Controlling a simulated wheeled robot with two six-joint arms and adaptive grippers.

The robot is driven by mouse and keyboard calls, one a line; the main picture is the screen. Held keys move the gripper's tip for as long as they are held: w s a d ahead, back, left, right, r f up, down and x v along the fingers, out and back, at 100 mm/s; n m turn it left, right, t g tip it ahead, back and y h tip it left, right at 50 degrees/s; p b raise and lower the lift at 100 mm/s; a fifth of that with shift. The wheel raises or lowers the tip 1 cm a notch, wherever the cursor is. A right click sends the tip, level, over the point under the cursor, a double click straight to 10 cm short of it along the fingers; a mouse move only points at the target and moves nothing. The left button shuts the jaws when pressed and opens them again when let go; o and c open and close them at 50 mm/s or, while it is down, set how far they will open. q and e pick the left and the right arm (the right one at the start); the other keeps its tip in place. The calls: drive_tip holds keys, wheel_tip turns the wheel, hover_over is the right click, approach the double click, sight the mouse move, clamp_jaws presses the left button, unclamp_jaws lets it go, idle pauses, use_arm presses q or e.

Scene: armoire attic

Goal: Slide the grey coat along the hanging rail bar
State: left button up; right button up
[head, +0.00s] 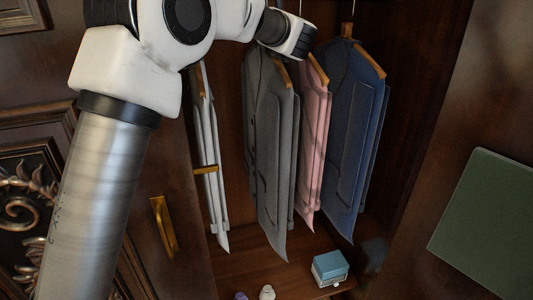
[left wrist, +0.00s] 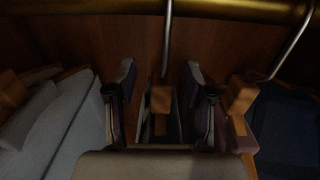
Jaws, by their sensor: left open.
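The grey coat (head: 272,150) hangs on a wooden hanger inside the armoire in the head view, left of a pink shirt (head: 313,130). The top of its hanger is hidden behind my left wrist. The brass rail bar (left wrist: 220,9) crosses the top of the left wrist view. My left gripper (left wrist: 160,82) is open below the rail, one finger on each side of a wooden hanger (left wrist: 161,100) and its metal hook. The garment on that hanger is too dark to name surely. The head view does not show the fingers. My right gripper is not in view.
A blue jacket (head: 352,130) hangs right of the pink shirt, and white garments (head: 208,160) hang at the left. A small blue-lidded box (head: 330,268) sits on the armoire floor. A door with a brass handle (head: 163,226) stands at the left.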

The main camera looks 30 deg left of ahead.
use_arm(q)
drive_tip(key=shift+w+f, duration=0.2)
drive_tip(key=shift+w, duration=0.05)
clamp_jaws()
drive_tip(key=shift+r, duration=0.25)
drive_tip(key=shift+r, duration=0.15)
drive_tip(key=s+a+b, duration=0.4)
drive_tip(key=s+b, duration=0.2)
drive_tip(key=b, duration=0.1)
drive_tip(key=shift+a, duration=0.3)
idle(0.5)
